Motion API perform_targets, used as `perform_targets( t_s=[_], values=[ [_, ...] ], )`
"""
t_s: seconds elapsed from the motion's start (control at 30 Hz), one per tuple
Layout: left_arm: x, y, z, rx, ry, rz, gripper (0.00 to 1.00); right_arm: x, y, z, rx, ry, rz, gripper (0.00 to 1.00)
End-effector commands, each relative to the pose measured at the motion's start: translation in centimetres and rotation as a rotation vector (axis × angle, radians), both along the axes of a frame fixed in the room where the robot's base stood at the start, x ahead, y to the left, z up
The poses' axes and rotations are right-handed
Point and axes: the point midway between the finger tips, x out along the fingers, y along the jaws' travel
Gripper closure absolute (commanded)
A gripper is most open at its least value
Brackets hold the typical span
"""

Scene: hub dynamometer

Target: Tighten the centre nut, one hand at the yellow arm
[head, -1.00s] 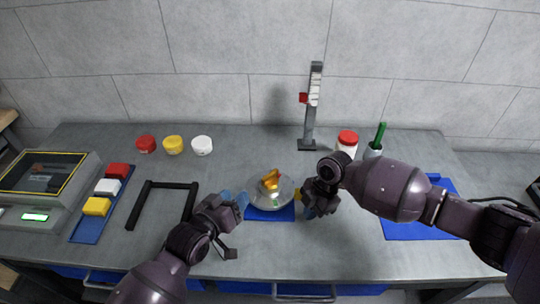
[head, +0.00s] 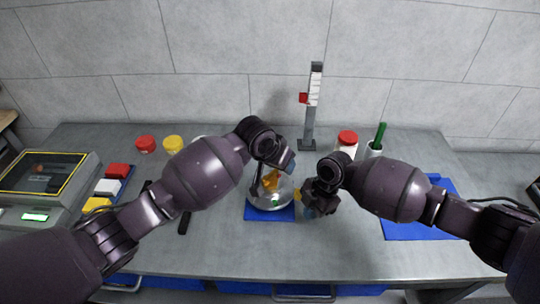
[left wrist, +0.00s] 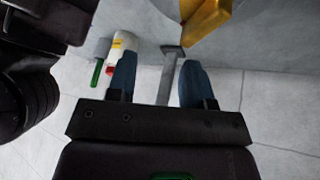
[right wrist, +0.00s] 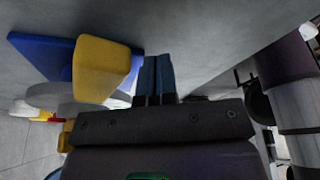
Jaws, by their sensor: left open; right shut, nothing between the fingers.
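The hub is a clear, silvery round disc (head: 268,202) on a blue base (head: 262,215) in the middle of the bench. The gold centre nut (head: 271,181) stands up from it, partly behind my left gripper (head: 274,172), which reaches over from behind. In the left wrist view my left gripper (left wrist: 158,70) is open and empty. The nut (left wrist: 206,22) shows there beyond its right finger, not between the fingers. The yellow arm (right wrist: 103,68) is a block beside the hub in the right wrist view. My right gripper (right wrist: 156,72) is shut and empty, just beside it; contact is unclear.
A grey post with a red slider (head: 309,110) stands behind the hub. A red-capped jar (head: 347,142) and a cup with a green tool (head: 376,142) are behind my right arm. A blue mat (head: 405,228) lies right. My left arm covers much of the left bench.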

Motion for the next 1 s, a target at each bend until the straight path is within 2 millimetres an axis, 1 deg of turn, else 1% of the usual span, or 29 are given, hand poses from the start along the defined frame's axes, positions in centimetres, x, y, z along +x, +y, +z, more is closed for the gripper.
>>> perform_targets(
  t_s=[0.1, 0.3, 0.43, 0.57, 0.67, 0.77, 1.0],
  values=[
    [0.3, 0.6, 0.5, 0.13, 0.09, -0.053, 0.53, 0.0, 0.0, 0.0, 0.0, 0.0, 0.0, 1.0],
    [0.1, 1.9, 1.6, 0.305, 0.232, -0.134, 0.53, 0.0, 0.0, 0.0, 0.0, 0.0, 0.0, 1.0],
    [0.0, 2.5, 2.3, 0.371, 0.291, -0.166, 0.53, 0.0, 0.0, 0.0, 0.0, 0.0, 0.0, 1.0],
    [-0.1, 2.8, 2.6, 0.401, 0.319, -0.181, 0.53, 0.0, 0.0, 0.0, 0.0, 0.0, 0.0, 1.0],
    [-0.2, 2.8, 2.4, 0.407, 0.326, -0.185, 0.53, 0.0, 0.0, 0.0, 0.0, 0.0, 0.0, 1.0],
    [-0.2, 2.8, 1.7, 0.408, 0.327, -0.185, 0.53, 0.0, 0.0, 0.0, 0.0, 0.0, 0.0, 1.0],
    [-0.2, 2.8, -0.5, 0.406, 0.325, -0.184, 0.53, 0.0, 0.0, 0.0, 0.0, 0.0, 0.0, 1.0]
  ],
)
